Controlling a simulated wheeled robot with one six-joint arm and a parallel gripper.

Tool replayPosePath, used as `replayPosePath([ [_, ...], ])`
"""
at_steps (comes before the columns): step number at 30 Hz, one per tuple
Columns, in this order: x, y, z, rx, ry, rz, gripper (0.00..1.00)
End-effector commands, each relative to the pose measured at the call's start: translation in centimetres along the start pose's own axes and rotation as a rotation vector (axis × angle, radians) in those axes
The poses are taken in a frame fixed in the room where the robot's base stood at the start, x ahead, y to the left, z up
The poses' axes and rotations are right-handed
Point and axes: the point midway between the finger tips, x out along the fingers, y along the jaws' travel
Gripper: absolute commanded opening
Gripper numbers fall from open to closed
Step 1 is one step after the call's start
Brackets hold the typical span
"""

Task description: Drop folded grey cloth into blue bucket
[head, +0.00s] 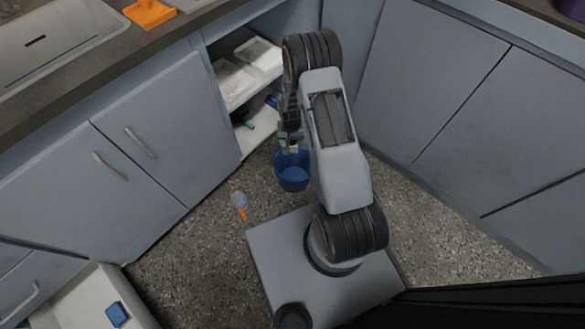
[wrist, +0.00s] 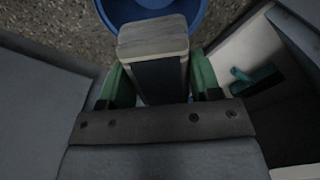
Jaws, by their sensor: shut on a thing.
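The folded grey cloth (wrist: 153,36) shows in the wrist view as a block with a pale grey top and a dark face. My gripper (wrist: 160,78) has its green fingers shut on both sides of it. The blue bucket (head: 292,172) stands on the speckled floor in front of the open cupboard. Its rim (wrist: 104,12) shows behind the cloth in the wrist view. In the head view my gripper (head: 289,143) points down over the far side of the bucket. The exact height of the cloth over the rim is hard to tell.
The open cupboard (head: 240,82) holds pale items on a shelf and a teal-edged item below. A clear bottle with an orange tip (head: 240,206) is on the floor left of the bucket. An open drawer (head: 95,300) at lower left holds a blue block (head: 117,314).

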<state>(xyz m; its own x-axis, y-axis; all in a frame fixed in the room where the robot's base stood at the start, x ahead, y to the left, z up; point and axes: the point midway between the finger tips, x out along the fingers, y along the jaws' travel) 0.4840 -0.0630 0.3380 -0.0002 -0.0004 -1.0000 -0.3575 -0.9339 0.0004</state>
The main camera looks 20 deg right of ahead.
Motion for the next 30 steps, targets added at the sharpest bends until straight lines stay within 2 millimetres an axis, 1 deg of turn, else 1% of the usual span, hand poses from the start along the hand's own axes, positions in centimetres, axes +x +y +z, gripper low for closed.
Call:
replayPosePath([
  [1, 1.4, 0.7, 0.3, 0.034, -0.008, 0.002, 0.35],
  [3, 3.3, 1.4, 0.6, 0.076, -0.006, 0.001, 0.35],
  [6, 5.4, 2.3, 1.0, 0.125, -0.004, 0.001, 0.35],
  [9, 6.8, 2.9, 1.4, 0.155, -0.002, 0.001, 0.35],
  [13, 7.9, 3.3, 1.5, 0.176, 0.0, 0.0, 0.35],
  [20, 9.7, 3.4, 1.5, 0.179, 0.001, 0.0, 0.35],
  [30, 13.1, 3.4, 1.5, 0.178, 0.001, 0.0, 0.35],
])
